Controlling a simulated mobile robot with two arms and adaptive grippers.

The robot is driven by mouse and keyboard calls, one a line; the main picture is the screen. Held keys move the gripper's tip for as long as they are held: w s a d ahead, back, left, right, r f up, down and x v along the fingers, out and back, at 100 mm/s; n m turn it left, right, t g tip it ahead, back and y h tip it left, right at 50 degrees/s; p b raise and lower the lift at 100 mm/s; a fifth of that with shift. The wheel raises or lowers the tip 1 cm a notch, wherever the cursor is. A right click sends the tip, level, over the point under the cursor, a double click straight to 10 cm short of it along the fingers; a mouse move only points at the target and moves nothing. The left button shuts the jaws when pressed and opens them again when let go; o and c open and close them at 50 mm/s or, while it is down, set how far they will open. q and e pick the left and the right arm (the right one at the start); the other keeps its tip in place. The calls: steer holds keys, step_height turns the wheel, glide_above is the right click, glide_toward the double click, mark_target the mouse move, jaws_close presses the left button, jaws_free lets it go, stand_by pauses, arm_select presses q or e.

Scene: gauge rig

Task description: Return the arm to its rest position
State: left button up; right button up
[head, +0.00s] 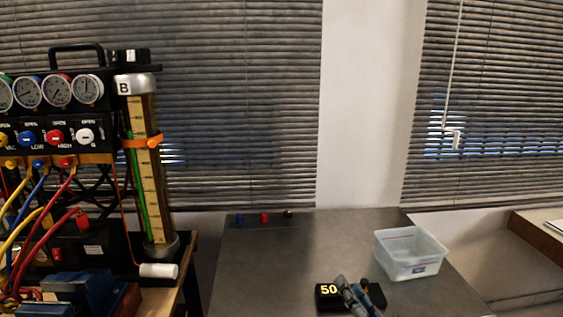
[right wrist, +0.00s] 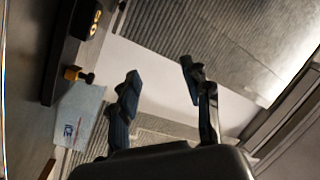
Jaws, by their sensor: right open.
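My right gripper (head: 358,297) shows at the bottom of the head view, low over the grey table (head: 290,260). In the right wrist view its two fingers (right wrist: 160,76) stand apart with nothing between them. A black block marked "50" (head: 327,291) is just left of the fingers in the head view and partly covered by them. A dark block with brass-coloured parts (right wrist: 68,50) is at the upper left of the wrist view, apart from the fingers. My left gripper does not show.
A clear plastic bin (head: 410,255) stands on the table, right of the gripper. A gauge rig (head: 60,120) with hoses and a tall tube marked B (head: 150,170) stands at the left. Small blue, red and black pieces lie at the table's back edge. The table's middle is clear.

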steer(key=s+f+n+g+h, duration=0.2)
steer(key=s+f+n+g, duration=0.45)
steer(key=s+f, duration=0.75)
steer(key=s+d+f+g+h, duration=0.25)
steer(key=s+f+g, duration=0.2)
steer(key=s, duration=0.25)
steer(key=s+d+f+g+h, duration=0.1)
steer(key=s+d+f+g, duration=0.3)
steer(key=s, duration=0.3)
step_height(320, 180, down, 27)
steer(key=s+p, duration=0.1)
steer(key=s, duration=0.1)
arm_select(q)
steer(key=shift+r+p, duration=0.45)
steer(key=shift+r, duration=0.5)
arm_select(e)
steer(key=s+d+f+n+g, duration=0.1)
steer(key=s+d+f+g, duration=0.1)
steer(key=s+f, duration=1.2)
steer(key=s, duration=0.2)
steer(key=shift+s+d, duration=0.35)
steer(key=shift+f, duration=0.1)
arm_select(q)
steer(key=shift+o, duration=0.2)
